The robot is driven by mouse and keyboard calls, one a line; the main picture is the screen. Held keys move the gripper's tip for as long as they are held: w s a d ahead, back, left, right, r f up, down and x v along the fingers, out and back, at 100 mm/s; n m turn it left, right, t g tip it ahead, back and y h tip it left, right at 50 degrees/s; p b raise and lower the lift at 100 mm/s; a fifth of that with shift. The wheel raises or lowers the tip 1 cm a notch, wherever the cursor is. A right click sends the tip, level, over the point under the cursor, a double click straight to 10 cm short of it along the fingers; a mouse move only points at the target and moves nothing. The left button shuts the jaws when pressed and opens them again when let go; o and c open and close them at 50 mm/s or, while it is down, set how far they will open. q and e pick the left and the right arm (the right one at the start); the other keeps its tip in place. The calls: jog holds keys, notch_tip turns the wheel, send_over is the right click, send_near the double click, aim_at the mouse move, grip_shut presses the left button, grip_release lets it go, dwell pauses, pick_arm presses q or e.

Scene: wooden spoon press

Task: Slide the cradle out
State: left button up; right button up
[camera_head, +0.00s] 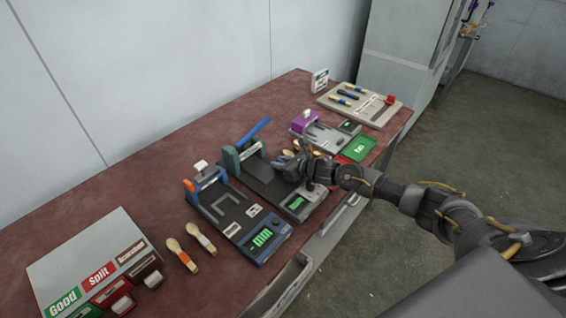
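A dark press with a green upright (236,160) and a raised blue lever (254,131) stands near the middle of the table. Its base runs toward the front edge and ends in a grey panel with a green display (297,203). My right gripper (281,166) is low over the middle of this base, in front of the upright. The gripper is dark and small against the dark base, so I cannot tell whether its fingers are open or touch anything. I cannot make out the cradle clearly; the hand hides part of the base. My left gripper is not in view.
A blue-and-grey device (234,215) stands left of the press. Two wooden spoons (182,254) lie left of that, beside a sorting box (95,262) labelled Good and Split. A purple device (304,121), a green tray (359,149) and a beige board (362,103) lie farther right.

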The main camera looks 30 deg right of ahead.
jog(key=shift+o, duration=0.9)
jog(key=shift+s, duration=0.1)
jog(key=shift+r, duration=0.1)
jog(key=shift+r+b, duration=0.3)
jog(key=shift+r, duration=0.1)
jog(key=s+a+r+b, duration=0.3)
jog(key=s+a+r, duration=0.2)
jog(key=s+r, duration=0.7)
jog(key=shift+s+a, duration=0.2)
jog(key=shift+s, duration=0.25)
